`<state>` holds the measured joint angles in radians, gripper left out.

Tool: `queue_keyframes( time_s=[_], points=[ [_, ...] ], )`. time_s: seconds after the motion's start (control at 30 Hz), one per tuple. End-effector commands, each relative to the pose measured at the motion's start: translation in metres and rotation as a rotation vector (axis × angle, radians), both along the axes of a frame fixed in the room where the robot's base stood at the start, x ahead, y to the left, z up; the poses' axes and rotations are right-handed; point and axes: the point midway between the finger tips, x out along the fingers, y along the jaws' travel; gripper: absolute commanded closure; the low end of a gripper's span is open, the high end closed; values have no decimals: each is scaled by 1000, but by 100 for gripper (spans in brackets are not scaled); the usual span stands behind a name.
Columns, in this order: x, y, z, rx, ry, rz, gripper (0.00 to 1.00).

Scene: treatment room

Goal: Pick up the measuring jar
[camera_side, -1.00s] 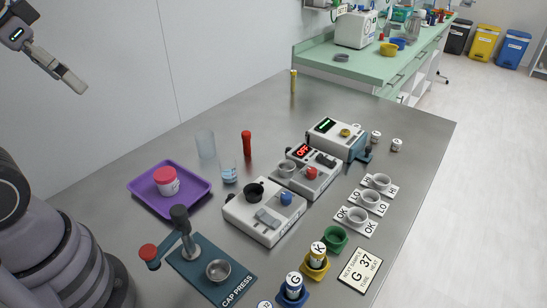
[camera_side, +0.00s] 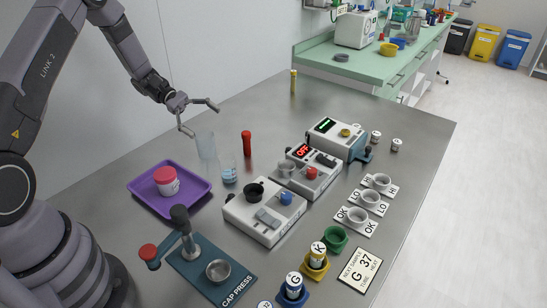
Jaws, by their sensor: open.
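A tall clear empty-looking vessel (camera_side: 205,146) stands upright on the steel table, behind the purple tray. A shorter clear vessel (camera_side: 229,173) with a bluish lower part stands just in front of it. I cannot tell for certain which of these is the measuring jar. My gripper (camera_side: 202,122) is open and empty, its two fingers spread wide. In the picture it is just above the rim of the tall vessel, one fingertip to its left and one to its upper right. Whether the left finger touches the vessel is unclear.
A red-capped jar (camera_side: 166,182) stands on the purple tray (camera_side: 143,192). A red cylinder (camera_side: 247,143) stands right of the vessels. A white device (camera_side: 262,219) and a cap press (camera_side: 215,276) are in front. The back of the table near the yellow tube (camera_side: 293,82) is clear.

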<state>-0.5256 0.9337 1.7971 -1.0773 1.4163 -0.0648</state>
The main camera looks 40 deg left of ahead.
Motion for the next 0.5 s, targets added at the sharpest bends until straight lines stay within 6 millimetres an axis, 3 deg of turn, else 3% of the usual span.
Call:
queue_keyframes(
  time_s=[0.03, 0.1, 0.23, 0.33, 0.5],
  points=[
    [5, 12, -29, -78, 47, 77, 15],
    [12, 25, -62, -174, 92, 181, 15],
    [14, 45, -115, -315, 150, 342, 15],
    [13, 53, -140, -380, 173, 421, 15],
    [12, 55, -156, -421, 186, 470, 15]
  ],
)
